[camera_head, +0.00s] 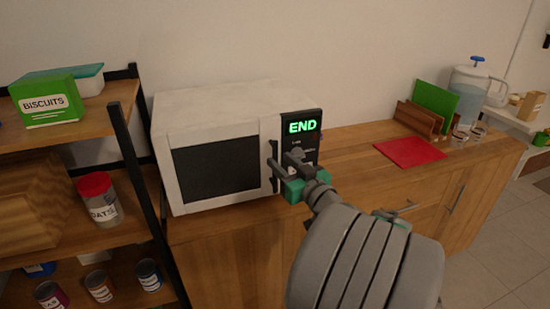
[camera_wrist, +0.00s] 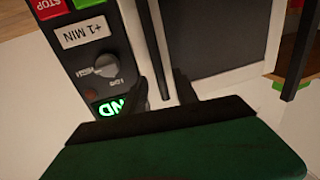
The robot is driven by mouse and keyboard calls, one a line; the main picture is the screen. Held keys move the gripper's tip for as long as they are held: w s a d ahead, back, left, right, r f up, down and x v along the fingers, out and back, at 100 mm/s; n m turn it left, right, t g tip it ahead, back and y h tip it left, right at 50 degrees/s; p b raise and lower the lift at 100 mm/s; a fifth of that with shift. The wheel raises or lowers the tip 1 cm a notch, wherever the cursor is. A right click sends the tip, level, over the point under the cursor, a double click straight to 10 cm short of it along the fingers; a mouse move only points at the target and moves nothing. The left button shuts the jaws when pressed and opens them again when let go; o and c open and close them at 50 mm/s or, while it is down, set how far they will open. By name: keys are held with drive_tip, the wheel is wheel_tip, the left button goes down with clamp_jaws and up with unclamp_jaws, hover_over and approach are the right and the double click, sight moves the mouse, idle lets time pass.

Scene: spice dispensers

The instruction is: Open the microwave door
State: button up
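The white microwave (camera_head: 200,115) stands on the wooden counter with its dark-windowed door (camera_head: 216,170) closed. Its dark vertical handle (camera_head: 274,154) is at the door's right side; it also shows in the wrist view (camera_wrist: 154,45) as a dark bar. My gripper (camera_head: 284,161) is in front of the handle, its fingers apart. In the wrist view, my gripper's two dark fingertips (camera_wrist: 168,82) stand on either side of the handle's lower-pictured end. I cannot tell whether either finger touches it. The handle is partly hidden by the gripper in the head view.
The control panel (camera_head: 302,127) reads END in green, with a knob (camera_wrist: 106,65) close to my fingers. A shelf with a biscuits box (camera_head: 46,102) and oats jar (camera_head: 99,200) stands at left. A red mat (camera_head: 410,152) lies right on the counter.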

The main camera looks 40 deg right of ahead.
sight(277, 158)
drive_tip(key=w, duration=0.4)
drive_tip(key=shift+d, duration=0.1)
drive_tip(key=shift+s, duration=0.1)
drive_tip(key=shift+c, duration=0.2)
clamp_jaws()
idle(1.0)
